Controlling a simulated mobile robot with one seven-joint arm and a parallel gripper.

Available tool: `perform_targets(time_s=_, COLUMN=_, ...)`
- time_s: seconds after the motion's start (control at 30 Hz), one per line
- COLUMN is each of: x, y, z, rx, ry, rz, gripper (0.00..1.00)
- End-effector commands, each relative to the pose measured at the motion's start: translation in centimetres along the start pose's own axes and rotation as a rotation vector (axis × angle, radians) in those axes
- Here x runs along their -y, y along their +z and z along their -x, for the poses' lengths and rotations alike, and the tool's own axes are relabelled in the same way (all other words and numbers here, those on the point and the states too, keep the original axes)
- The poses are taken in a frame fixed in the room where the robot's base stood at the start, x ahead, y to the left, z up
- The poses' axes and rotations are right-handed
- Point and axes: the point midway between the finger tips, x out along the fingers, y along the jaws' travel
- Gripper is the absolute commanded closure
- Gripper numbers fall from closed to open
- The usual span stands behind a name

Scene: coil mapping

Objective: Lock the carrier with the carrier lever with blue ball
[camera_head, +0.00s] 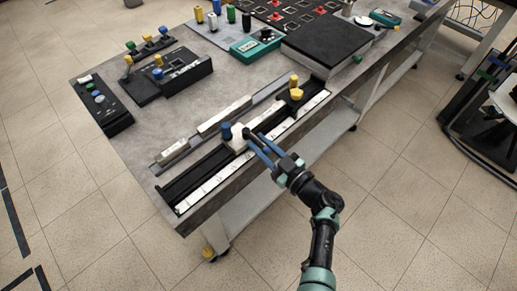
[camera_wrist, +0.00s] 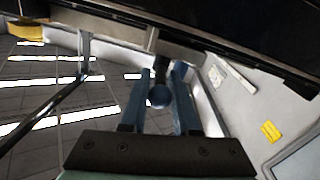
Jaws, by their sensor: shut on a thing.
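The carrier (camera_head: 238,138), a pale block with a blue knob (camera_head: 226,130) at its left, sits on the long black rail (camera_head: 196,174) at the table's front edge. My gripper (camera_head: 252,143) reaches it from the front right, its blue fingertips at the carrier's front. In the wrist view the carrier lever's blue ball (camera_wrist: 159,96) is between the two fingers of my gripper (camera_wrist: 162,80). The gripper is shut on it. The dark lever stem (camera_wrist: 161,65) runs up from the ball. The fingers mostly hide the ball in the head view.
A white scale strip (camera_head: 205,190) runs along the rail's front. A yellow knob (camera_head: 296,94) stands toward the rail's right end. Open floor lies in front.

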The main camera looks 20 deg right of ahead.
Motion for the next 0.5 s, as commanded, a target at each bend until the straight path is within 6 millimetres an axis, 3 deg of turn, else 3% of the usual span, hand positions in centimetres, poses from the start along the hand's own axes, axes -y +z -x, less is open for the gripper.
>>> perform_targets(time_s=0.5, x=-0.29, y=-0.08, z=0.01, rx=-0.012, ry=-0.063, rz=0.001, gripper=1.0)
